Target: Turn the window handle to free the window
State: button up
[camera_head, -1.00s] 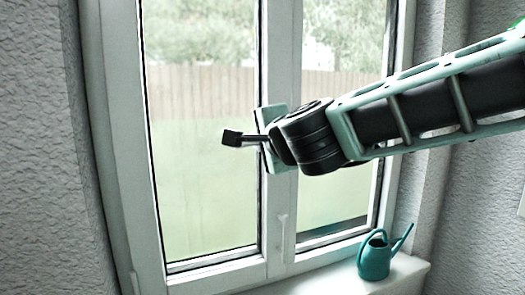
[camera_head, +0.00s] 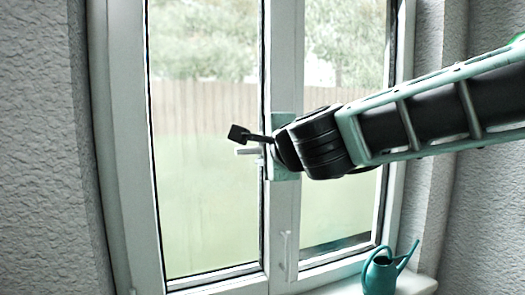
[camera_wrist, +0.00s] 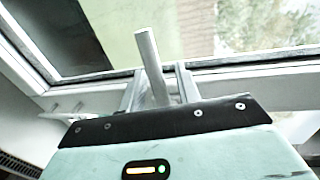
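The window handle (camera_head: 249,151) is a pale bar that sticks out to the left from the window's middle post, roughly level. It also shows in the wrist view as a grey bar (camera_wrist: 152,65) standing between my fingers. My gripper (camera_wrist: 160,70) is at the handle, one finger on each side of it, with narrow gaps visible, so it looks open around the bar. In the head view my wrist hides the handle's root and most of my gripper. The white window (camera_head: 215,270) stands flat in its frame.
A small white catch (camera_head: 284,255) sits lower on the middle post. A teal watering can (camera_head: 380,273) stands on the sill at lower right. Textured walls (camera_head: 35,150) flank the window on both sides.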

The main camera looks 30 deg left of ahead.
dwell(0.3)
jog(key=b+v, duration=0.5)
jog(key=v, duration=1.2)
jog(key=shift+s+d, duration=0.1)
jog(key=shift+s, duration=0.05)
jog(key=s+d+f+n+g+h, duration=0.25)
jog(key=d+f+n, duration=0.25)
jog(key=f, duration=0.6)
jog(key=s+d+f+n+g+h, duration=0.2)
jog(key=s+d+f+n+g, duration=0.15)
jog(key=f, duration=0.65)
jog(key=s+d+f+n+g+h, duration=0.2)
jog(key=s+d+f+n+h, duration=0.1)
jog(key=d+f, duration=0.4)
jog(key=s+d+f+n+g+h, duration=0.2)
jog(key=s+d+f+n+h, duration=0.2)
jog(key=d+f, duration=0.3)
jog(key=s+d, duration=0.1)
jog(key=d, duration=0.4)
jog(key=shift+s+n, duration=0.25)
jog(key=shift+n, duration=0.1)
jog(key=shift+a+r, duration=0.1)
